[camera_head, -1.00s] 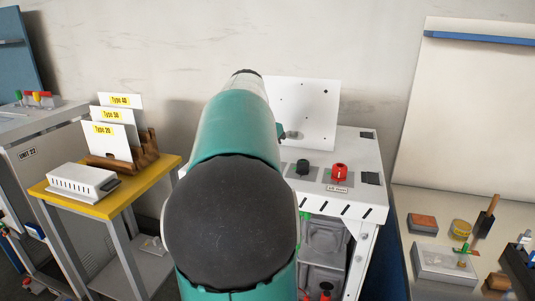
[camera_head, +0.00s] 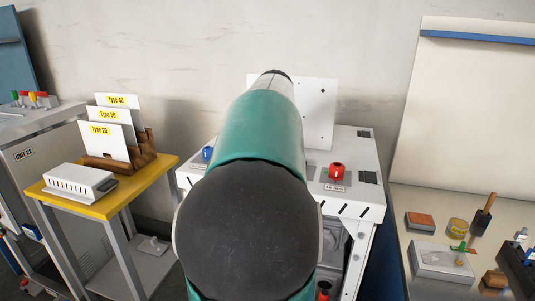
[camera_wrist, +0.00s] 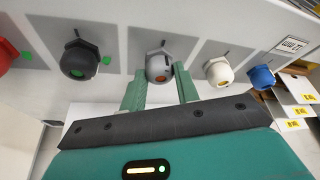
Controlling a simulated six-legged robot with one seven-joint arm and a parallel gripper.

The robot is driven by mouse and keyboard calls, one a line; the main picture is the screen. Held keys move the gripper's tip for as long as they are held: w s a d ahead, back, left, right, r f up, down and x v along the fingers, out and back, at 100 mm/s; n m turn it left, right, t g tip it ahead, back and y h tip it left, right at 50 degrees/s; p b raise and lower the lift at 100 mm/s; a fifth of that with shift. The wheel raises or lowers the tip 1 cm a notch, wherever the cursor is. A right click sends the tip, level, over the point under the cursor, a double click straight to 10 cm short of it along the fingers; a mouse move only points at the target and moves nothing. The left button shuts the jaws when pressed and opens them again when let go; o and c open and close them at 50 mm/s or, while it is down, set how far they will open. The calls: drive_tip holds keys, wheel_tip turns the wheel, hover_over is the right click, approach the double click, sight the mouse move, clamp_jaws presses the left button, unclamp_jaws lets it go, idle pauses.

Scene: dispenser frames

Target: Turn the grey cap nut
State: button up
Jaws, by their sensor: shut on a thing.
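In the head view my own arm hides the grey nut and the gripper. A black nut (camera_wrist: 80,60) is on the left of the grey one in the wrist view, and a white nut (camera_wrist: 218,71) on the right.
Farther along the row are a red nut (camera_head: 337,171) and a blue nut (camera_head: 207,153). An upright white plate (camera_head: 318,110) stands behind them. A yellow-topped table (camera_head: 75,211) is on the left, and a bench (camera_head: 405,201) with tools on the right.

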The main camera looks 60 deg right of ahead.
drive_tip(key=shift+d+n, duration=0.1)
drive_tip(key=shift+n, duration=0.2)
drive_tip(key=o, duration=1)
drive_tip(key=shift+d, duration=0.1)
drive_tip(key=v, duration=1.4)
drive_tip(key=shift+f, duration=0.1)
